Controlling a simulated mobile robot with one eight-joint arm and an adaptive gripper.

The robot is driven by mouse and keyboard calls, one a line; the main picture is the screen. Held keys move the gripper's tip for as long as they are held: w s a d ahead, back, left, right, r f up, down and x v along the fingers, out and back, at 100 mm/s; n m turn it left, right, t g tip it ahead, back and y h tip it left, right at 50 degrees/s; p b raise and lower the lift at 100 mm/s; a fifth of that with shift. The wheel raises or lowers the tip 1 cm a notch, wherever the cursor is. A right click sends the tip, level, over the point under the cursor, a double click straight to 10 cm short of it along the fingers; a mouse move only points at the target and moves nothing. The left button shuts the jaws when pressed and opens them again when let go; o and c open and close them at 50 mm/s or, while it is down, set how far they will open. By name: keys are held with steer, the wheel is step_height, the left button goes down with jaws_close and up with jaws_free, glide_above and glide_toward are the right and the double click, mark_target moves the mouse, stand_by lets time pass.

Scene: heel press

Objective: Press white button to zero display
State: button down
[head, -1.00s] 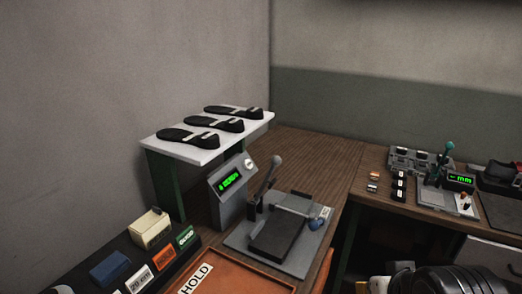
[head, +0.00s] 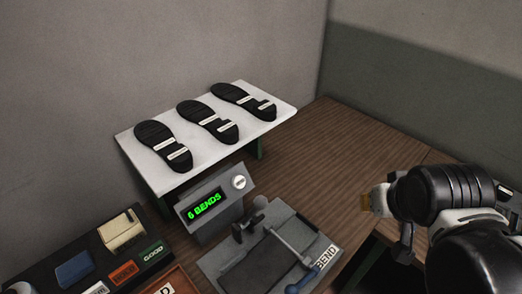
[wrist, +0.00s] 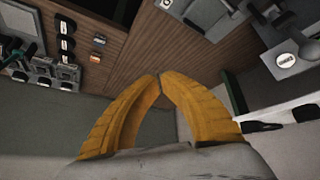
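The grey display box (head: 217,204) stands on the wooden bench and shows "6 BENDS" in green. The round white button (head: 239,182) is on the upper right of its sloped face. In the wrist view the white button (wrist: 285,60) is at the right edge, beyond my fingers. My gripper (head: 376,201) is to the right of the box in the head view, well apart from it. In the wrist view the yellow fingertips of my gripper (wrist: 160,76) meet or nearly meet, with nothing visible between them.
A bending press (head: 262,262) with levers stands in front of the box. Behind the box a white shelf (head: 143,151) holds three black soles. A dark rack (head: 61,246) with labelled blocks is at lower left. Bare bench (head: 345,143) lies to the right.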

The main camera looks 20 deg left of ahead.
mark_target(240, 182)
steer(key=a+f+n, duration=0.2)
steer(key=a+n, duration=0.1)
steer(key=a, duration=0.9)
steer(key=w+a+f+n+p, duration=0.1)
steer(key=a+f+n, duration=0.1)
steer(key=a, duration=1)
steer(key=shift+w+f+n+g+y, duration=0.15)
steer(key=shift+f+n+g+y, duration=0.25)
steer(key=shift+w+a+f+b, duration=0.55)
steer(key=shift+a+f+b, duration=0.15)
steer(key=shift+a+f, duration=0.3)
steer(key=shift+w+a+f+b, duration=0.55)
steer(key=shift+a+f+b, duration=0.2)
steer(key=shift+a, duration=0.35)
steer(key=shift+w+a+f+b, duration=0.55)
steer(key=shift+a+f+b, duration=0.15)
steer(key=shift+a+f, duration=0.3)
steer(key=shift+a, duration=0.1)
steer(key=shift+w+a+f+b, duration=0.15)
steer(key=shift+a+b, duration=0.1)
steer(key=shift+b, duration=0.05)
